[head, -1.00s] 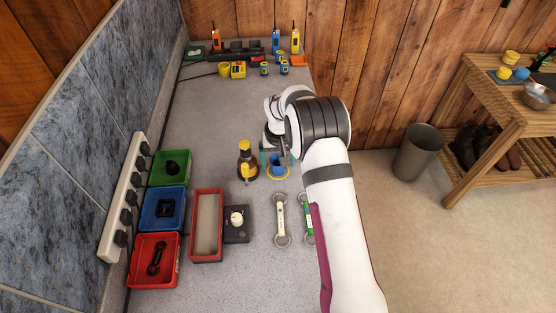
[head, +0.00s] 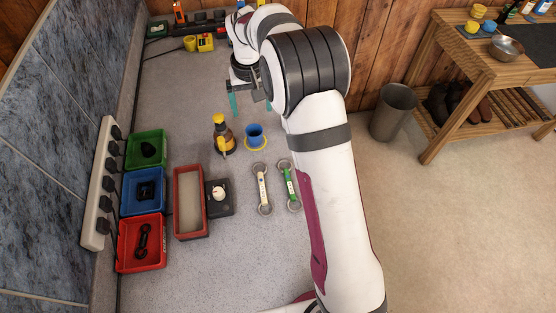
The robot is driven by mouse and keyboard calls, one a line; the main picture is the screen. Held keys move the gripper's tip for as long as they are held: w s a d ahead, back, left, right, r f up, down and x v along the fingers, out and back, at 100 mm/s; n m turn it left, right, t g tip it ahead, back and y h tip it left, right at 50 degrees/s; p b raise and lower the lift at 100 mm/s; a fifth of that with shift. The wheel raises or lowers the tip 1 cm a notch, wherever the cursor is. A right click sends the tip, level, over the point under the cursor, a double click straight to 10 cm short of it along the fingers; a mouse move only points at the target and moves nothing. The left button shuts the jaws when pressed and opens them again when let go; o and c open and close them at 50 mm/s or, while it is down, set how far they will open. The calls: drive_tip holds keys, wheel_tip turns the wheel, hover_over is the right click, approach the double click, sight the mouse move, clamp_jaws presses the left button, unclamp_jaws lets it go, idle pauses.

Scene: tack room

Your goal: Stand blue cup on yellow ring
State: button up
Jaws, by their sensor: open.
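The blue cup (head: 254,133) stands upright on the yellow ring (head: 256,144) on the grey counter. Part of the ring's rim shows around the cup's base. My gripper (head: 250,108) is open and empty, behind and above the cup and clear of it. Its teal fingers are spread apart, and one finger is partly hidden by my arm.
Green, blue and red bins (head: 140,258) and a red tray (head: 189,230) are at the left.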

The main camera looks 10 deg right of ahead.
drive_tip(key=s+d+r+m, duration=0.2)
drive_tip(key=s+r, duration=0.7)
drive_tip(key=s, duration=0.6)
drive_tip(key=s+f+m+g+y, duration=0.1)
drive_tip(key=s+m, duration=0.2)
drive_tip(key=s, duration=1.9)
drive_tip(key=shift+s+a+m+g+y, duration=0.15)
drive_tip(key=shift+s+m+g+y, duration=0.15)
drive_tip(key=shift+y, duration=0.1)
